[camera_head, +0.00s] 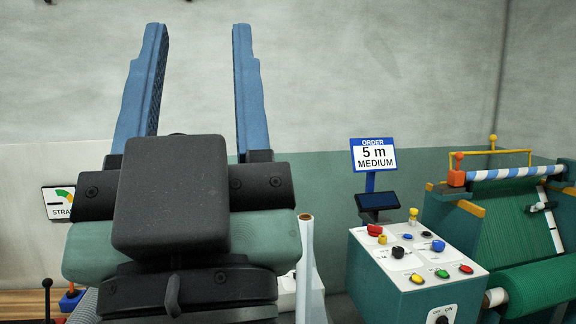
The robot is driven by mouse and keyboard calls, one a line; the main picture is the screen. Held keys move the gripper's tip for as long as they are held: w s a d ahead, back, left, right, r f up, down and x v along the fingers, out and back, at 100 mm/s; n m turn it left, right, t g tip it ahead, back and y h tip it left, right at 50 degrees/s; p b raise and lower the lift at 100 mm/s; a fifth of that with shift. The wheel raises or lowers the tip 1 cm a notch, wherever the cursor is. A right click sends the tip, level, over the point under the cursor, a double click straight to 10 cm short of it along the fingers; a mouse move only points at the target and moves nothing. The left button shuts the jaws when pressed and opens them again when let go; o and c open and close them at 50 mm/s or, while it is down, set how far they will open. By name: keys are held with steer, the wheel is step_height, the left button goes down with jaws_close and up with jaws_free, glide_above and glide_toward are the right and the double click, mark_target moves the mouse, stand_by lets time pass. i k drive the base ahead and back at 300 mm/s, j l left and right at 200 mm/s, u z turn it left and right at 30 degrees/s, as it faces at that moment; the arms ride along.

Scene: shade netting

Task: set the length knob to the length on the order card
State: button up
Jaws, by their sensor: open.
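The order card (373,155) stands on a blue post above the console and reads "ORDER 5 m MEDIUM". The teal control console (378,284) has a sloped white top at the right. On it are a black knob (397,252), a blue knob (438,246) and a red knob (375,230). Their labels and pointers are too small to read, so I cannot tell which is the length knob or its setting. My gripper (198,35) is open and empty, its two blue fingers raised against the wall, left of the card and console.
Several coloured buttons (442,273) and an ON switch (443,317) are on the console. A netting machine with a green roll (538,288) stands at right. A white roll (306,260) stands between my arm and the console. A gauge sign (59,203) is at left.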

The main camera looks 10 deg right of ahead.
mark_target(398, 251)
steer(key=i+l, duration=0.2)
steer(key=l, duration=0.15)
steer(key=i+l+u, duration=0.15)
steer(key=l, duration=0.2)
steer(key=i+l, duration=0.2)
steer(key=l, duration=0.15)
steer(key=i+l+u, duration=0.1)
steer(key=l, duration=0.25)
steer(key=i+l+u, duration=0.1)
steer(key=i+l, duration=0.3)
steer(key=l, duration=0.35)
steer(key=i+l+u, duration=0.1)
steer(key=l, duration=0.3)
steer(key=i+l+u, duration=0.1)
steer(key=l, duration=0.3)
steer(key=i, duration=0.05)
